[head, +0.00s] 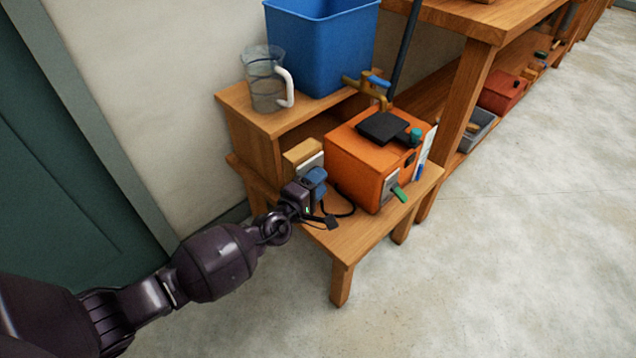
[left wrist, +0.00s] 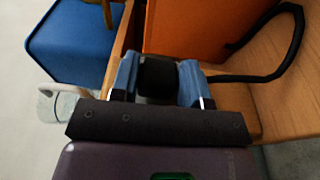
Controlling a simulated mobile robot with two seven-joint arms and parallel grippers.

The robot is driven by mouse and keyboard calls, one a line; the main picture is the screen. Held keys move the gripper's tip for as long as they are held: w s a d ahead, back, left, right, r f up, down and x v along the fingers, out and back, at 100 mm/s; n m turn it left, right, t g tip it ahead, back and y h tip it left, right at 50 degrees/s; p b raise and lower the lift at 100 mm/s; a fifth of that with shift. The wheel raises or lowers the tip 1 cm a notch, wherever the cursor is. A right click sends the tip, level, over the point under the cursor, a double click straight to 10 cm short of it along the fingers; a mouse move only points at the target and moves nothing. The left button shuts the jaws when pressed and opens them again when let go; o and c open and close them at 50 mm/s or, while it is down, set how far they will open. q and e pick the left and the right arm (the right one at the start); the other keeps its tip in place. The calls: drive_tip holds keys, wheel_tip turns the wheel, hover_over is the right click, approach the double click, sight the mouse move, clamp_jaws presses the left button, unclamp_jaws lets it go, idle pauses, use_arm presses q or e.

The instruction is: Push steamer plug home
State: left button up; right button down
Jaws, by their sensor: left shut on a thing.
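The orange steamer box (head: 352,163) stands on the low wooden bench, with a black part on top and a green lever at its front. My left gripper (head: 316,180) is shut on the black plug (left wrist: 157,77), which sits between its blue fingertips in the left wrist view. A black cable (head: 346,211) curves between the plug and the steamer; it also shows in the wrist view (left wrist: 290,45). A wooden block with a white socket plate (head: 312,163) stands just behind the fingers. The gripper hides the plug's front, so I cannot tell how deep it sits. My right gripper is out of view.
A blue tub (head: 322,50) and a clear jug (head: 267,80) stand on the raised wooden shelf (head: 250,125) behind. A brass tap (head: 365,88) is above the steamer. A taller wooden table (head: 470,25) stands to the right. The floor in front is clear.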

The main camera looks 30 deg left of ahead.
use_arm(q)
drive_tip(key=o, duration=1.1)
drive_tip(key=shift+a, duration=0.1)
drive_tip(key=s+a+p, duration=0.2)
drive_tip(key=s, duration=0.8)
drive_tip(key=shift+s, duration=0.25)
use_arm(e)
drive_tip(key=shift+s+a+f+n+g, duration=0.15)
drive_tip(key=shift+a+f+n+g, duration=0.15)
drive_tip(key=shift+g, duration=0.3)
